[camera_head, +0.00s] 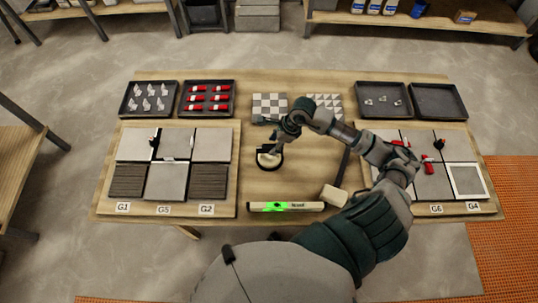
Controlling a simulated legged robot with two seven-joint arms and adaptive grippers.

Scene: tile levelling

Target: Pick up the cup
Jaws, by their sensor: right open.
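The cup (269,161) looks like a round, dark-rimmed piece with a pale top. It sits on the wooden table, in the strip between the two tile boards. My right arm comes in from the lower right and bends over the right board. My right gripper (272,148) is open, pointing down at the cup and partly covering it. I cannot tell whether the fingers touch it. My left gripper is not in view.
A level (286,207) with a green display and a pale-headed mallet (334,195) lie nearby. The left board (228,180) holds tiles. Trays of clips (149,113) and red wedges (208,113) stand behind, with two more trays at right.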

